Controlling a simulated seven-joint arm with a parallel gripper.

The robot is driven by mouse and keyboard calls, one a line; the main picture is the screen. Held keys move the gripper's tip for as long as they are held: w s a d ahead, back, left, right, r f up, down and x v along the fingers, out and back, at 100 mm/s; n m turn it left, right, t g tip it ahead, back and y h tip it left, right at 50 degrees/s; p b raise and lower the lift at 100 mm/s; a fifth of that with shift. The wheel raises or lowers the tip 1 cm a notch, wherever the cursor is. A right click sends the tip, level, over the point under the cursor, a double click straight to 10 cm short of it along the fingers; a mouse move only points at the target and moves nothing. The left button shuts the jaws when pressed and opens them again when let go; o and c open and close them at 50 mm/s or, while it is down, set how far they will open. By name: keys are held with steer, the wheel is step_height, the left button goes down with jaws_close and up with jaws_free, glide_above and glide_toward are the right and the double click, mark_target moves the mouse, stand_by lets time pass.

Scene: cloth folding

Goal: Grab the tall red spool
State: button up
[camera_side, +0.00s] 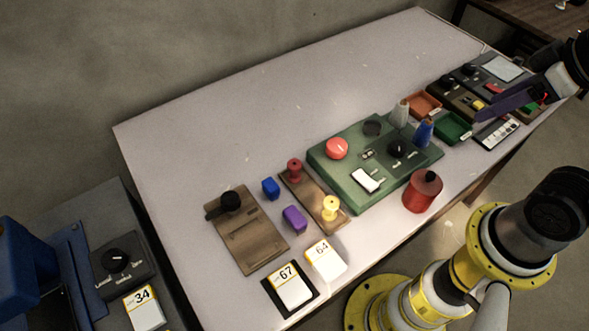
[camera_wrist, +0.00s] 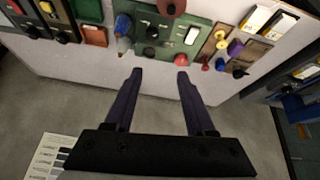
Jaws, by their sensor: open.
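A slim red spool (camera_side: 294,170) stands upright on a narrow brown board (camera_side: 312,196), left of the green panel, with a yellow spool (camera_side: 330,207) at the board's near end. A wider red cylinder with a dark top (camera_side: 422,192) stands at the table's near edge, right of the green panel. In the wrist view the slim red spool (camera_wrist: 205,67) looks small, and the red cylinder (camera_wrist: 172,8) is cut by the top edge. My gripper (camera_wrist: 159,75) is open and empty, its two dark purple fingers apart. It is at the table's right side, away from both red things.
The green panel (camera_side: 323,164) carries a red button and dark knobs. A grey cone (camera_side: 400,113) and a blue cone (camera_side: 424,133) stand at its right. The table's back is clear.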

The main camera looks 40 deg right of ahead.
steer(key=w+a+r+n, duration=0.2)
steer(key=w+r+n, duration=0.4)
steer(key=w, duration=0.4)
steer(key=n+g, duration=0.6)
steer(key=n, duration=0.4)
glide_above(295, 164)
step_height(295, 164, down, 22)
steer(key=shift+m, duration=0.3)
steer(key=f, duration=0.6)
steer(key=shift+w+f, duration=0.35)
steer(key=shift+w, duration=0.05)
steer(key=shift+s+f, duration=0.2)
steer(key=shift+f, duration=1.3)
steer(key=shift+s+f, duration=0.15)
steer(key=shift+f, duration=1.3)
